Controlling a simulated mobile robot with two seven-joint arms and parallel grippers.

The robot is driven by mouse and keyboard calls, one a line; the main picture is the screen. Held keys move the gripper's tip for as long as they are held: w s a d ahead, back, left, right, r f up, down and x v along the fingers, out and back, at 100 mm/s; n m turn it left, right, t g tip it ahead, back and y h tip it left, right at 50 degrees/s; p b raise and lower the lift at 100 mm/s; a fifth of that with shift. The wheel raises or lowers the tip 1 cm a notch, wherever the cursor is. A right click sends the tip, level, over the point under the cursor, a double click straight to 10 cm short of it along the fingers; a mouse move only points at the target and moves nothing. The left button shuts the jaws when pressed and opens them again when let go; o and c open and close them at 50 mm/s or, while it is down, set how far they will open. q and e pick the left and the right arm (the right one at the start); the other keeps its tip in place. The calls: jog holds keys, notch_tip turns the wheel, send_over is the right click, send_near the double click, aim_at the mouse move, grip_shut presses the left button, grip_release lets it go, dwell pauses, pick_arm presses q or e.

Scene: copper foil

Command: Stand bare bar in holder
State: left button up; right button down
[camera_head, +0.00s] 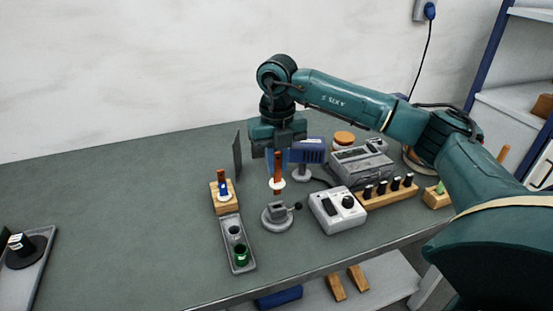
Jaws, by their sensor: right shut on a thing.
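My right gripper (276,148) points straight down over the middle of the bench and is shut on a copper-brown bar (277,166). The bar hangs upright, with a white disc (277,184) around its lower part. Directly below is a small grey vise-like holder (278,212) on a round base with a side handle. The bar's lower end seems just above this holder; I cannot tell whether they touch. To the left, a wooden block (225,204) holds another upright copper-brown bar (220,176) and a blue piece with a white top. My left gripper is out of view.
A grey tray (240,262) with a metal cup and a green cup lies left of the holder. A grey control box (338,210), a wooden rack (385,194) of dark-capped pieces and a larger instrument (361,166) stand right. A thin dark panel (237,157) stands behind. The left bench is mostly clear.

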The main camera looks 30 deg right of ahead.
aim_at(277, 182)
notch_tip(277, 182, down, 3)
jog(key=shift+r+b, duration=0.1)
jog(key=shift+b, duration=0.8)
jog(key=shift+r+p, duration=0.3)
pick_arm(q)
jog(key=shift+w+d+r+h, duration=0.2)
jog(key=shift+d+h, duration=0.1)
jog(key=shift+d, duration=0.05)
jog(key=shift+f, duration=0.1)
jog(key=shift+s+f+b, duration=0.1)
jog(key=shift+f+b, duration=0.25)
pick_arm(e)
jog(key=shift+f, duration=0.5)
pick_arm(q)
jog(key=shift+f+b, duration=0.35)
pick_arm(e)
jog(key=shift+f, duration=0.55)
jog(key=shift+f, duration=0.15)
pick_arm(q)
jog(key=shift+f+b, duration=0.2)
jog(key=shift+b, duration=0.15)
pick_arm(e)
jog(key=shift+f, duration=0.35)
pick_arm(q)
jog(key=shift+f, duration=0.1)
pick_arm(e)
jog(key=shift+f, duration=0.3)
